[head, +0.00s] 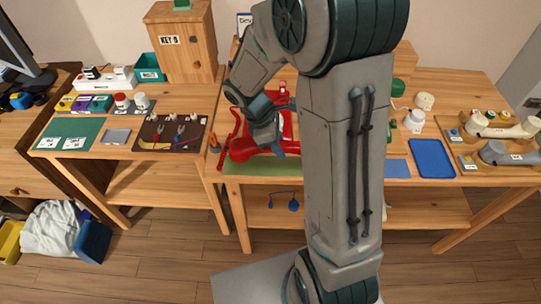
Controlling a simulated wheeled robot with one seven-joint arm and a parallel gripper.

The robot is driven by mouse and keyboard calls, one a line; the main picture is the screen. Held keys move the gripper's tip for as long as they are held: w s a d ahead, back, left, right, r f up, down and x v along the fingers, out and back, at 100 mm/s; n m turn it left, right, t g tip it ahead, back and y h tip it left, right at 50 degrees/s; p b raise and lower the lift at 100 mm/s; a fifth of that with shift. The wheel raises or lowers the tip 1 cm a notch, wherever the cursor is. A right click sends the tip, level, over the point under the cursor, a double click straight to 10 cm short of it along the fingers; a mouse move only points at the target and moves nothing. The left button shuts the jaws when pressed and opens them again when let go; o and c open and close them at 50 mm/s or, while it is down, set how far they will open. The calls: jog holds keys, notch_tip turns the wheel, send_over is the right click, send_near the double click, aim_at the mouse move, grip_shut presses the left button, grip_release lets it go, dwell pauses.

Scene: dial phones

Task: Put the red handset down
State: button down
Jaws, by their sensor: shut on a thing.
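The red handset (246,152) lies low and roughly level across the front of the red phone (288,122), over the green mat (262,170) on the right-hand table. My gripper (278,149) points down at the handset's middle and is shut on it. My fingers and arm hide part of the handset and much of the phone. I cannot tell whether the handset touches the mat. A thin curved red piece (236,124), perhaps the cord, shows at the phone's left.
A blue tray (432,158) and pale handsets on wooden stands are to the right. A dark board with tools (170,133) and a wooden cabinet (186,50) stand on the left table. My arm covers the middle of the right table.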

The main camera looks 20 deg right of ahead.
jog(key=shift+w+a+f, duration=0.3)
jog(key=shift+a+f, duration=0.1)
jog(key=shift+a, duration=0.1)
jog(key=shift+w+a+f, duration=0.3)
jog(key=shift+a+f, duration=0.05)
jog(key=shift+a, duration=0.15)
jog(key=shift+f, duration=1.9)
jog(key=shift+f, duration=0.2)
jog(key=c, duration=1.1)
grip_release()
